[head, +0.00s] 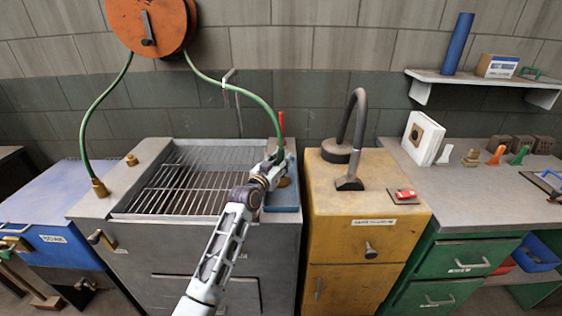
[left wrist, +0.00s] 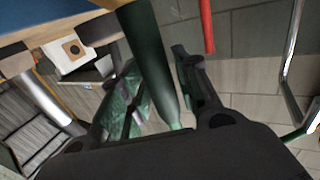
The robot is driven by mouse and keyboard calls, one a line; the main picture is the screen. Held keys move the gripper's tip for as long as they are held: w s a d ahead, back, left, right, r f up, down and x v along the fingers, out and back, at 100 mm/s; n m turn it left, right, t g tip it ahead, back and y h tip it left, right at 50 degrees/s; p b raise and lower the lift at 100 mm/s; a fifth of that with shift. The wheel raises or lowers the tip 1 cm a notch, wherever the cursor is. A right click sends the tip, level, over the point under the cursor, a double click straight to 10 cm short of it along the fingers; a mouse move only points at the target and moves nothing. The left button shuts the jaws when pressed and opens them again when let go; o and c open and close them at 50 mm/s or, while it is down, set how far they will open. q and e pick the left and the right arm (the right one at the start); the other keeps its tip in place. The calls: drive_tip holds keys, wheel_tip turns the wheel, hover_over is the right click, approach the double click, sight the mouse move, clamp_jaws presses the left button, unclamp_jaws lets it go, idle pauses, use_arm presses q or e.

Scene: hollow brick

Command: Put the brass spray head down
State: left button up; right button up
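My left gripper (head: 274,170) is over the right edge of the grated basin, by a small blue tray (head: 284,200). The green hose (head: 246,92) runs down from the reel to this gripper. In the left wrist view, a dark green tapered grip (left wrist: 150,60) lies between the two fingers, which close on it from both sides; I take it as the handle of the spray head. A brownish brass-coloured part (head: 284,182) shows just below the gripper, over the tray; whether it touches the tray is unclear. My right gripper is not in view.
A red upright rod (head: 281,124) stands close behind the gripper. The steel grate (head: 180,188) is bare. A yellow cabinet (head: 335,205) with a dark bent pipe (head: 356,130) stands to the right. An orange reel (head: 150,25) hangs on the wall.

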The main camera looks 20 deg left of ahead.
use_arm(q)
drive_tip(key=shift+o, duration=0.5)
drive_tip(key=shift+r, duration=0.15)
drive_tip(key=s+a, duration=0.2)
drive_tip(key=s, duration=0.9)
drive_tip(key=shift+s, duration=0.4)
drive_tip(key=shift+a, duration=0.2)
idle(0.4)
